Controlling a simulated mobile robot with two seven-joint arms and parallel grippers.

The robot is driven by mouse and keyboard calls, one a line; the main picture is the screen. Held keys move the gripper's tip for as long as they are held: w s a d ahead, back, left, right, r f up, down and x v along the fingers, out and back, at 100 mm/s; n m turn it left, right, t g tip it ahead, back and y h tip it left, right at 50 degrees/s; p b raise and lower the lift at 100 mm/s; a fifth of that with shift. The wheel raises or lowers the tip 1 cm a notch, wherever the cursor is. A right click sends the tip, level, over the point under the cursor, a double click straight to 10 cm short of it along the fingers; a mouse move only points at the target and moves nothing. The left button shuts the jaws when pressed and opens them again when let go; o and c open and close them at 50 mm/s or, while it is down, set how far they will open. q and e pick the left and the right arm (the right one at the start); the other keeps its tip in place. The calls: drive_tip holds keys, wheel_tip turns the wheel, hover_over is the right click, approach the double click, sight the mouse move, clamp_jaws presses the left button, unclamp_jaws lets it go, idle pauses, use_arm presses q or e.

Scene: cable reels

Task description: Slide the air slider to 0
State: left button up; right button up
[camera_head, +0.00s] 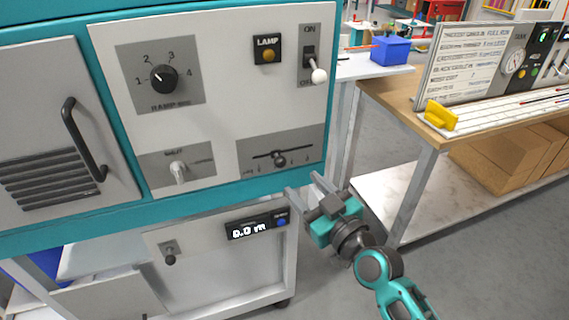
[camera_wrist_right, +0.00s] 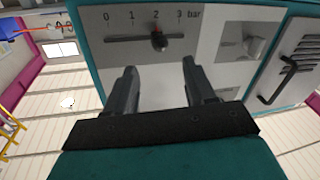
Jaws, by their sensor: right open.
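The air slider (camera_head: 279,160) is a dark knob on a horizontal slot in a grey plate at the lower right of the cabinet front. In the right wrist view the slider knob (camera_wrist_right: 158,39) stands close to the 2 mark on a scale reading 0 to 3 bar, with 0 at the picture's left. My right gripper (camera_head: 304,186) is open and empty, below and right of the slider in the head view. Its spread fingers (camera_wrist_right: 159,68) point toward the knob without touching it. My left gripper is out of view.
The cabinet front also carries a rotary knob (camera_head: 163,78), a lamp (camera_head: 267,49), a toggle switch (camera_head: 317,72) and a white lever knob (camera_head: 179,171). A door handle (camera_head: 84,139) sticks out at left. A wooden-topped bench (camera_head: 430,131) stands right, with grey floor between.

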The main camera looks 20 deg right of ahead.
sight(284, 165)
drive_tip(key=x, duration=0.8)
drive_tip(key=shift+w+a, duration=0.1)
drive_tip(key=shift+w, duration=0.3)
clamp_jaws()
